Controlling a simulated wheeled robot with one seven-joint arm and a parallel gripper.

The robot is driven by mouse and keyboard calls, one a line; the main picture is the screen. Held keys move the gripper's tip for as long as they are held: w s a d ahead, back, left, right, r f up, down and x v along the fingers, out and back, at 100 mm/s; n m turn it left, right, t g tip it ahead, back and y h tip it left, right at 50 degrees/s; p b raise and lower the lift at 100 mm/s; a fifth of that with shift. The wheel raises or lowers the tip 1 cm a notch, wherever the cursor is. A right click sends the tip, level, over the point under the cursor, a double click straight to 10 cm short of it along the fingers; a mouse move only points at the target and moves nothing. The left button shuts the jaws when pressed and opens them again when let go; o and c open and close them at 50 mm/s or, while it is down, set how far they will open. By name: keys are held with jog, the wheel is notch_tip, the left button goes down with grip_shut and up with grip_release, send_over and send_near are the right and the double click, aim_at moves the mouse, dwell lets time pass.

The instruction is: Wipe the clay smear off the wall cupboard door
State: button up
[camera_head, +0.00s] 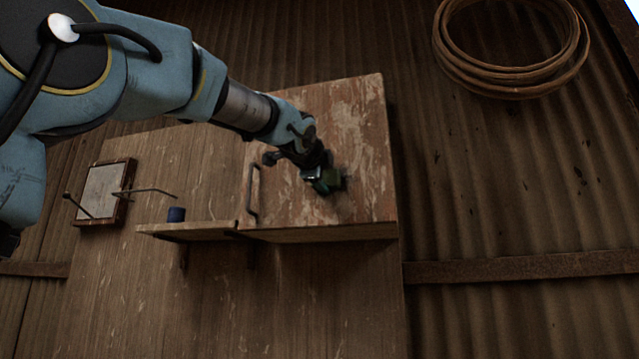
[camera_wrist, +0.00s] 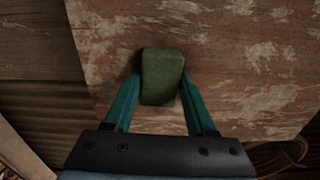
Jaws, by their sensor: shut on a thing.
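The wall cupboard door (camera_head: 357,125) is worn wood with pale, flaked patches, and it fills most of the wrist view (camera_wrist: 240,60). My gripper (camera_head: 325,178) is at the lower middle of the door. In the wrist view my gripper (camera_wrist: 160,92) is shut on a dark green block-shaped sponge (camera_wrist: 162,75), one teal finger on each side. The sponge is at the door's face; whether it touches cannot be told for certain. A faint greyish mark (camera_head: 346,178) shows just right of the sponge in the head view; I cannot tell whether it is the clay smear.
A vertical door handle (camera_head: 252,190) is left of my gripper. A small shelf (camera_head: 190,229) with a blue cup-like thing (camera_head: 176,214) juts out at lower left. A framed panel (camera_head: 101,192) with thin rods hangs further left. A coiled hose or rope (camera_head: 512,70) hangs upper right.

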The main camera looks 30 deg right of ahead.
aim_at(360, 179)
jog(key=shift+s+d+f+b, duration=0.15)
jog(key=shift+s+d+b, duration=0.35)
jog(key=shift+d, duration=0.15)
jog(key=shift+s+d+r+b, duration=0.1)
jog(key=shift+s+d+b, duration=0.25)
jog(key=shift+s+d, duration=0.8)
jog(key=shift+s+d+r+b, duration=0.1)
jog(key=shift+s+d+b, duration=0.2)
jog(key=shift+s+d, duration=0.8)
jog(key=shift+w+d, duration=0.15)
jog(key=shift+w, duration=0.05)
